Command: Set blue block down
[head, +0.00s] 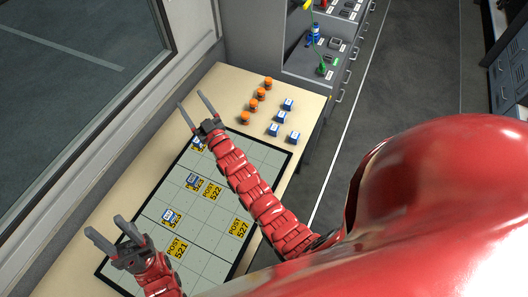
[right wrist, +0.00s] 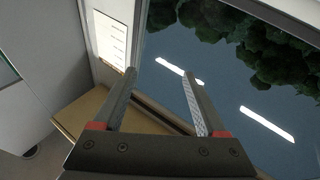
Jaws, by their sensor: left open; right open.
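Several blue blocks with white tops are in the head view. My right gripper (head: 190,101) is open and empty, above the table beyond the far block. The right wrist view shows its spread fingers (right wrist: 160,92) with nothing between them. My left gripper (head: 105,227) is open and empty, left of the near block. The right forearm hides part of the board (head: 210,262).
Other blue blocks (head: 281,117) and several orange cylinders (head: 257,93) stand on the table (head: 228,82) beyond the board. A grey console (head: 310,62) with small flags is behind. A window (head: 80,70) borders the left side.

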